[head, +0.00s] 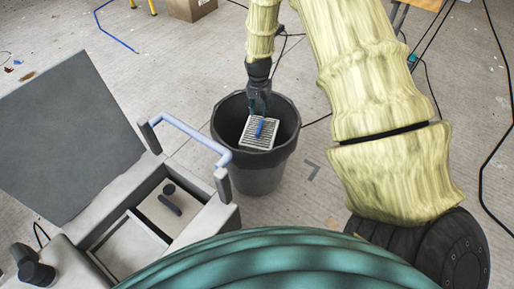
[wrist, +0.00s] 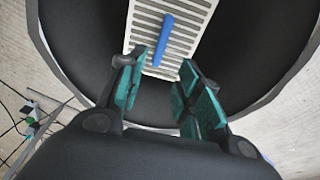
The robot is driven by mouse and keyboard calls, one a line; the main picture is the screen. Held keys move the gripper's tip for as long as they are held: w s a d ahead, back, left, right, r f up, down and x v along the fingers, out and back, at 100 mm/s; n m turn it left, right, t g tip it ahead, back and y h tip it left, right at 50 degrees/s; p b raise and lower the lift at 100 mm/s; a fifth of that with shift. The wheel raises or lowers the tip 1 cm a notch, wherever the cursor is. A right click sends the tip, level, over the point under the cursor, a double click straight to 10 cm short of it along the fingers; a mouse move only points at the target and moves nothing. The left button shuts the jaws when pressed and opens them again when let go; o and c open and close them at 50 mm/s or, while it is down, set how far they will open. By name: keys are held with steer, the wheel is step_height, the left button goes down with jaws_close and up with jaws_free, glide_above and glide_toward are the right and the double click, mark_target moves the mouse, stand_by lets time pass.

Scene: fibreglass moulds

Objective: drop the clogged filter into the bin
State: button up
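The clogged filter (head: 260,144), a pale slatted panel with a blue handle, shows within the mouth of the dark round bin (head: 256,178). In the wrist view the filter (wrist: 143,36) lies beyond my fingertips, against the dark inside of the bin (wrist: 251,60). My gripper (head: 259,104) points down over the bin, just above the filter. In the wrist view my gripper (wrist: 158,82) has its green-padded fingers spread, with nothing between them; the blue handle is apart from them. I cannot tell whether the filter rests on the bin's floor or is still falling.
A grey housing (head: 224,222) with its lid (head: 62,140) open stands at the left. A blue bar handle (head: 188,136) sticks up from it near the bin. A cardboard box (head: 190,8) and loose cables lie farther back. Floor right of the bin is mostly clear.

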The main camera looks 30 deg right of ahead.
stand_by(0.3)
step_height(320, 180, up, 12)
steer(key=s+a, duration=0.1)
stand_by(0.6)
steer(key=shift+f, duration=0.15)
